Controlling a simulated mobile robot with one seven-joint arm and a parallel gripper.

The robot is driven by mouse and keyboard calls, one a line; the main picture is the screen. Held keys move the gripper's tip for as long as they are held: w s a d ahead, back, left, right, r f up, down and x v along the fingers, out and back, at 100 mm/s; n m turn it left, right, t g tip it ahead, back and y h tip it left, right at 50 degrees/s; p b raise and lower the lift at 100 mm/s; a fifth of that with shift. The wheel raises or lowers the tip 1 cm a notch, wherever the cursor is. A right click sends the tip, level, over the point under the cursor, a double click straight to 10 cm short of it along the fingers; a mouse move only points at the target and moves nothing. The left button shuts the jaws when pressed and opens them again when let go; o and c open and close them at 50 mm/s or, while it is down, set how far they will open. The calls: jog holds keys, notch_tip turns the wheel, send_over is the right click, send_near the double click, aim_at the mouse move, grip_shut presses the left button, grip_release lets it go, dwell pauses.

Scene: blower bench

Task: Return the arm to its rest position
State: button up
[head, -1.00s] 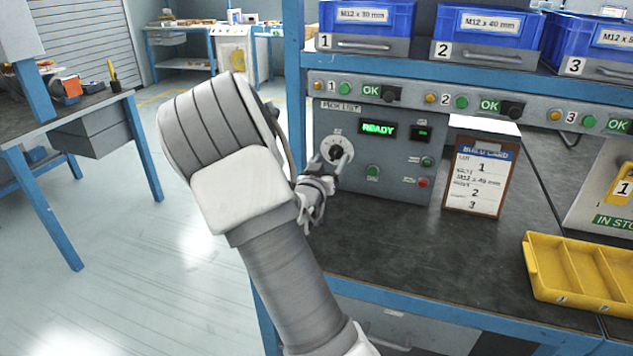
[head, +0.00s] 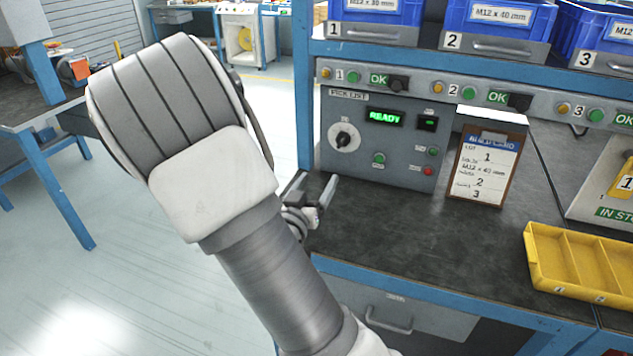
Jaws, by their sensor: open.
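My arm (head: 270,265) rises from the bottom of the head view and bends at a large ribbed joint left of the bench. My gripper (head: 322,192) shows partly behind the arm, near the left edge of the bench top. It is open, and I see nothing between its fingers. It is apart from the grey control panel (head: 395,160), below and left of the panel's round selector knob (head: 344,140). Part of the gripper and wrist is hidden by my arm.
The blue-framed bench (head: 400,225) carries a build card (head: 485,170) on a stand and a yellow divided tray (head: 575,262). Blue bins (head: 495,25) stand on the shelf above. Another bench (head: 45,110) is at left. Open floor (head: 140,280) lies between.

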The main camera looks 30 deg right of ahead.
dwell(0.3)
jog(key=s+a+r+n+g+y, duration=0.2)
jog(key=a+r+n+y, duration=0.15)
jog(key=a+y, duration=1.05)
jog(key=s+r+n+g, duration=0.2)
jog(key=s+r, duration=0.1)
jog(key=s, duration=0.7)
jog(key=s+r+n+g, duration=0.2)
jog(key=s+r, duration=0.2)
jog(key=s, duration=0.6)
notch_tip(320, 180, up, 18)
jog(key=p, duration=1.8)
jog(key=shift+a+f+h+p, duration=0.15)
jog(key=shift+a+h+p, duration=0.15)
jog(key=shift+a+p, duration=0.15)
